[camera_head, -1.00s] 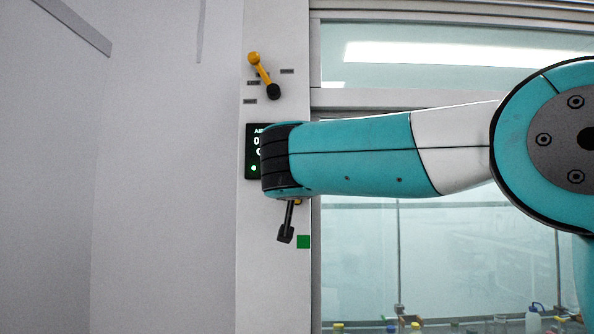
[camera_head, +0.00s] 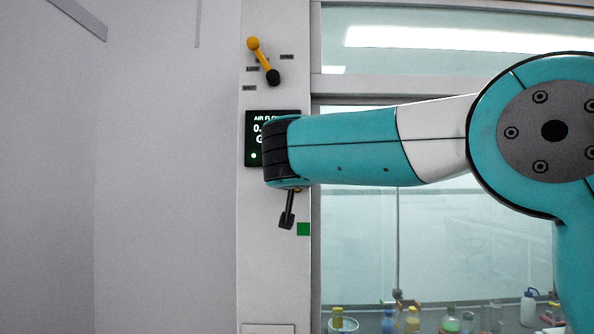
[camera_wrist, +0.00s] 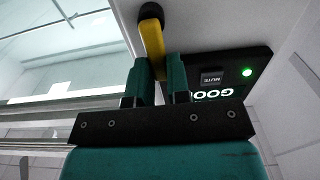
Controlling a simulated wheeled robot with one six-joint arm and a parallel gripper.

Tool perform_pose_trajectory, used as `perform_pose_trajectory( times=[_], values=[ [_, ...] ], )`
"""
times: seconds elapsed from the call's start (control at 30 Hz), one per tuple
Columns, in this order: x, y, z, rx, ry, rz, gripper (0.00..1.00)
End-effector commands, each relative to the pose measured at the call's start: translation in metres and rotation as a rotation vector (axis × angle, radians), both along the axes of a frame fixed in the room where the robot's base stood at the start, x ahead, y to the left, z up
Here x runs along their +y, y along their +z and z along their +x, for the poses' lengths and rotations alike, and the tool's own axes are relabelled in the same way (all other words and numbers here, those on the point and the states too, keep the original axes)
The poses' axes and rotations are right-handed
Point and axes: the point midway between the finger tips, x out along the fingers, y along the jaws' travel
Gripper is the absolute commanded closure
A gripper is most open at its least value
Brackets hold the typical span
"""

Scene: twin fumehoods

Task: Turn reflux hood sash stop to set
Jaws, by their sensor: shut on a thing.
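The sash stop lever is a yellow bar with a black end (camera_wrist: 151,12), seen close up in the wrist view. My gripper (camera_wrist: 160,78) has its two teal fingers on either side of the yellow bar and is shut on it. In the head view, my wrist hides the gripper and most of this lever. Only its dark lower end (camera_head: 287,221) shows below my wrist, hanging down and slightly left. A green square mark (camera_head: 303,229) is on the post just right of that end, apart from it.
A black airflow display (camera_head: 255,132) is partly behind my wrist; its green light (camera_wrist: 247,72) is close to the fingers. A second yellow lever (camera_head: 262,60) is higher on the post. Bottles (camera_head: 530,306) stand behind the glass at lower right.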

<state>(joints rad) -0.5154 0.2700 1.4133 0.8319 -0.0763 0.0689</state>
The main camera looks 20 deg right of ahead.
Motion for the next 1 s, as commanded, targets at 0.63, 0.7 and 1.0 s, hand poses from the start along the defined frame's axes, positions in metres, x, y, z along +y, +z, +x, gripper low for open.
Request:
perform_pose_trajectory(
  times=[0.63,0.7,1.0],
  values=[
    [0.017,-0.003,0.006,0.141,-0.001,-0.433,1.0],
    [0.019,-0.004,0.006,0.162,-0.001,-0.497,1.0],
    [0.027,-0.011,0.009,0.252,-0.001,-0.77,1.0]
  ],
)
